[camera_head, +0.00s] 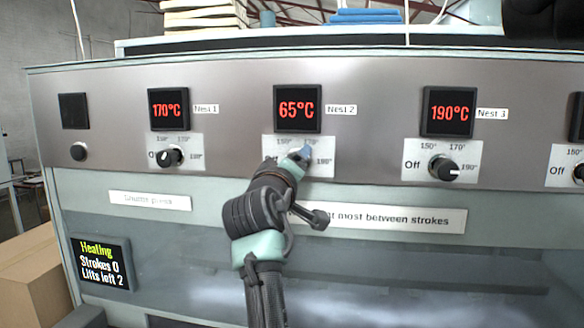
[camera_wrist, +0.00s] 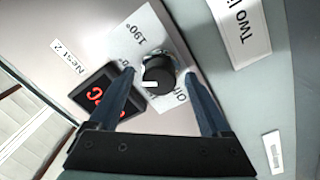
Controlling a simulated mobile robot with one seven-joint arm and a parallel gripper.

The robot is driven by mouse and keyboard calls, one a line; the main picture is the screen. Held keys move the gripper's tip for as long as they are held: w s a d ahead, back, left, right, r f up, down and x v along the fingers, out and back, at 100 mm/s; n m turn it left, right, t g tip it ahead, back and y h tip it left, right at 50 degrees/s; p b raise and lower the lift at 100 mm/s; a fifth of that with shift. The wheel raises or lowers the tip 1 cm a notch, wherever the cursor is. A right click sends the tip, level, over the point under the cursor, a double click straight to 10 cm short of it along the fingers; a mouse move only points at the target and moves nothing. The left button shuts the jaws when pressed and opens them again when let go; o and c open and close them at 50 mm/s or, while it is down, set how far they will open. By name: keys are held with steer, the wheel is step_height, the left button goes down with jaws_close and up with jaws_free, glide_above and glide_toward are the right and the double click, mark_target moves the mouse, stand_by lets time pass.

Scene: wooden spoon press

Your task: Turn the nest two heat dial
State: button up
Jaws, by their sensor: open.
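The nest two heat dial (camera_wrist: 160,72) is a round black knob with a white pointer mark on a white scale plate (camera_head: 323,145). In the head view my gripper (camera_head: 303,154) covers the dial. In the wrist view my gripper (camera_wrist: 159,74) is open, with one blue finger on each side of the dial; I cannot tell if they touch it. The mark points left in the wrist view, towards the display side; the exact scale value is unclear because a finger hides part of the labels. The Nest 2 display (camera_head: 298,108) reads 65°C.
The Nest 1 dial (camera_head: 170,157) stands to the left under a 170°C display (camera_head: 168,109). The Nest 3 dial (camera_head: 442,168) stands to the right under a 190°C display (camera_head: 448,111). A status screen (camera_head: 102,263) reads Heating, Strokes 0, Lifts left 2. A cardboard box (camera_head: 33,280) stands lower left.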

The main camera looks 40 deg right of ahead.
steer(key=shift+a, duration=0.1)
steer(key=b+v, duration=0.3)
steer(key=v, duration=0.9)
steer(key=shift+s+a+b, duration=0.3)
steer(key=shift+b, duration=0.1)
